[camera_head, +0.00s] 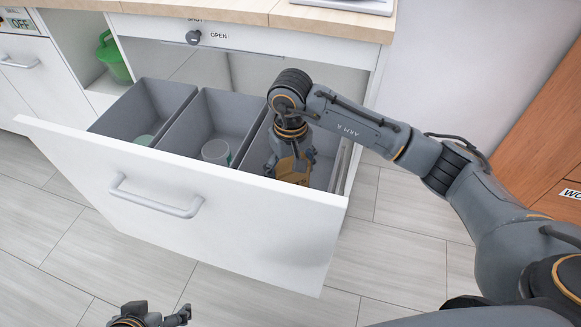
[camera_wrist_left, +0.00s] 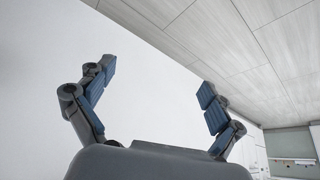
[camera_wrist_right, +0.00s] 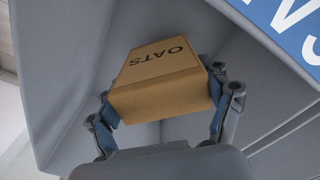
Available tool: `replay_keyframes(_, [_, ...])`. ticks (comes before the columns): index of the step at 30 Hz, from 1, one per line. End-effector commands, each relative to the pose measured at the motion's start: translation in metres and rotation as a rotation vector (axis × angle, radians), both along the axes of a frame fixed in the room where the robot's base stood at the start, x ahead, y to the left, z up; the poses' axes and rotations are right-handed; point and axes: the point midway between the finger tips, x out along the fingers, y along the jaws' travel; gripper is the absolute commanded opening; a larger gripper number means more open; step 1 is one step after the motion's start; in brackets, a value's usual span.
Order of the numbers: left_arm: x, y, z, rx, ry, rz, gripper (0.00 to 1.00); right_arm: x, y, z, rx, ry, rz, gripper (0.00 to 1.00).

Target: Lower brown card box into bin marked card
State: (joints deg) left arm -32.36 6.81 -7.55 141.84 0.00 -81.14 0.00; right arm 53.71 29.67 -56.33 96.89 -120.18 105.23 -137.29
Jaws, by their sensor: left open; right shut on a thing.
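The brown card box (camera_wrist_right: 162,80), lettered OATS, is held between the fingers of my right gripper (camera_wrist_right: 166,104). In the head view my right gripper (camera_head: 291,160) points down inside the right-hand grey bin (camera_head: 322,168) of the pulled-out drawer, and the box (camera_head: 292,173) shows partly below it. In the right wrist view grey bin walls (camera_wrist_right: 60,70) surround the box; I cannot tell whether it touches the floor. My left gripper (camera_wrist_left: 157,76) is open and empty, low in front of the drawer (camera_head: 190,230). No card marking is readable.
The middle bin (camera_head: 215,110) holds a pale cup (camera_head: 216,151); the left bin (camera_head: 155,100) holds something greenish (camera_head: 144,140). The drawer front has a handle (camera_head: 155,198). A wooden worktop (camera_head: 230,10) is above. The floor in front is clear.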

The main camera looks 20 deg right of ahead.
Motion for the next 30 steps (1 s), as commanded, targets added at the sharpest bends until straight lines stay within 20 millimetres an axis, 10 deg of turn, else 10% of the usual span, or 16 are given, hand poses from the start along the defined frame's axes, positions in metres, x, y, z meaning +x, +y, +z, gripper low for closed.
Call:
replay_keyframes(28, [0.05, -0.017, 0.022, -0.055, -0.257, -0.02, 0.92, 0.0, 0.0, -0.02, 0.0, 0.0, -0.001, 0.53])
replay_keyframes(29, [0.05, -0.017, 0.022, -0.055, -0.257, -0.02, 0.92, 0.0, 0.0, -0.02, 0.0, 0.0, -0.001, 0.85])
replay_keyframes(30, [0.05, -0.017, 0.022, -0.055, -0.256, -0.02, 0.92, 0.0, 0.0, -0.02, 0.0, 0.0, -0.001, 0.93])
